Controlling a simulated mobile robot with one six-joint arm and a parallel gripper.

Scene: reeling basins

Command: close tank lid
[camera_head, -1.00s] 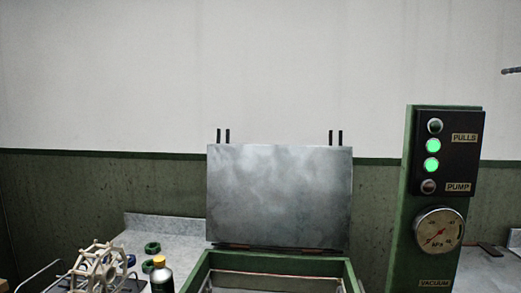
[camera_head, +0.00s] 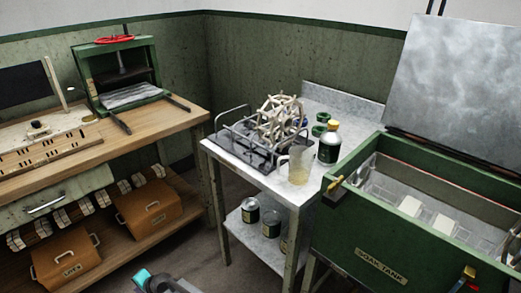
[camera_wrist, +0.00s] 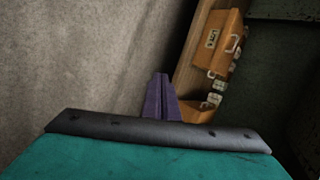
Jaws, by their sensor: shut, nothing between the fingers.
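The green tank (camera_head: 362,222), labelled SOAK TANK, stands at the right in the head view. Several pale and clear pieces lie inside the tank. A brass-coloured fitting (camera_head: 335,183) is on its left front corner. My gripper shows in the wrist view as two purple fingers (camera_wrist: 162,80) pressed together, shut and empty. It is apart from the lid, and no tank part shows in the wrist view.
A marble-topped table (camera_head: 245,160) left of the tank holds a wooden reel (camera_head: 277,122), a beaker (camera_head: 299,166) and a bottle (camera_head: 329,144). A wooden bench (camera_head: 150,118) with a green press (camera_head: 119,72) stands further left. Orange cases (camera_head: 148,208) sit below. Some floor is clear between.

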